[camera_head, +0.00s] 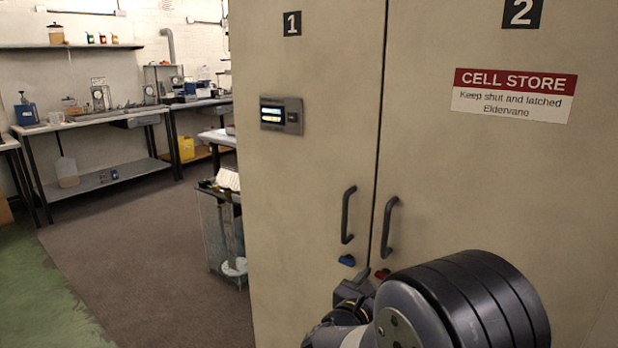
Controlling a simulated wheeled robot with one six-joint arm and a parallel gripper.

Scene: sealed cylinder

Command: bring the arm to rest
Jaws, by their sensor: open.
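My arm comes in at the bottom right, with a large black-and-grey joint (455,305) in front of the cabinet. My gripper (358,284) is small and dark beyond it, low in front of the cabinet doors and partly hidden by my own arm. It is open, and I see nothing held in it. It is close in the picture to a blue latch (347,260) on door 1 and a red latch (382,274) on door 2. I cannot tell whether it touches either.
The tall beige cabinet (320,170) fills the right, both doors shut, with dark handles (348,215) and a small display panel (282,115). Benches (95,120) line the back left. The brown floor (140,250) at left is clear.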

